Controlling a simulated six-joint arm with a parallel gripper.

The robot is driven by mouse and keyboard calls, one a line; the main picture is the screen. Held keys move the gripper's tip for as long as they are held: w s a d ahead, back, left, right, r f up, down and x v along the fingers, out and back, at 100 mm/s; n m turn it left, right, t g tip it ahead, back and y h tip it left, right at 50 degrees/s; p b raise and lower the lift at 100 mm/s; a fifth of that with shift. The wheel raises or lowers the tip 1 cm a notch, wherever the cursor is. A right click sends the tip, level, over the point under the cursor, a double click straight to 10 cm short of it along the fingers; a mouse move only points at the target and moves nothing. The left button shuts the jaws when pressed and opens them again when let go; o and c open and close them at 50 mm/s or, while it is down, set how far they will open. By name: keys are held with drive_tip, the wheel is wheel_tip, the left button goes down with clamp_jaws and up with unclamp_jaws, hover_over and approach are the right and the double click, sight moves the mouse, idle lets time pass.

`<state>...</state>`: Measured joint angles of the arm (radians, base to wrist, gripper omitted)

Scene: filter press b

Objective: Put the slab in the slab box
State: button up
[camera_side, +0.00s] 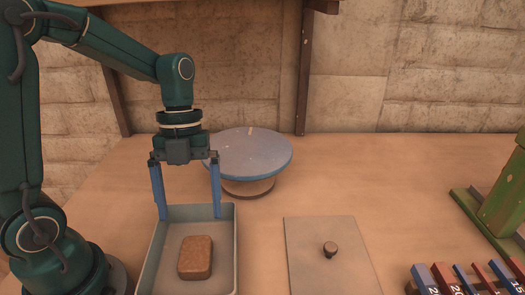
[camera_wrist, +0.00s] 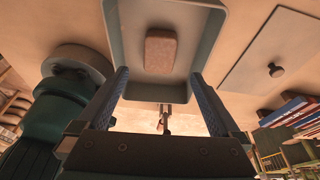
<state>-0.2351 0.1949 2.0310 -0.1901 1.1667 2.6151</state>
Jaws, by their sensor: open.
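The slab (camera_side: 196,258) is a brown block with rounded corners. It lies flat on the floor of the slab box (camera_side: 226,250), an open grey-green tray with low walls. My gripper (camera_side: 190,217) is open, its two blue fingers spread wide and pointing down at the far end of the box. Nothing is between the fingers. In the wrist view the slab (camera_wrist: 161,52) lies inside the box (camera_wrist: 207,50), ahead of my open fingertips (camera_wrist: 161,78) and apart from them.
A flat grey lid with a round knob (camera_side: 330,249) lies right of the box. A blue round turntable (camera_side: 250,150) stands behind my gripper. Several red and blue numbered blocks (camera_side: 470,278) and a green machine (camera_side: 503,200) are at the right. Table between lid and turntable is clear.

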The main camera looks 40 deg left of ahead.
drive_tip(key=s+r+n+t+y, duration=0.1)
drive_tip(key=s+r+n+t, duration=0.1)
drive_tip(key=n, duration=1.1)
drive_tip(key=s+r+n+t+y, duration=0.1)
drive_tip(key=r+n+t, duration=0.3)
drive_tip(key=n, duration=0.9)
drive_tip(key=shift+s+d+t+y, duration=0.3)
drive_tip(key=shift+s+d+t, duration=0.15)
drive_tip(key=shift+s+t, duration=0.35)
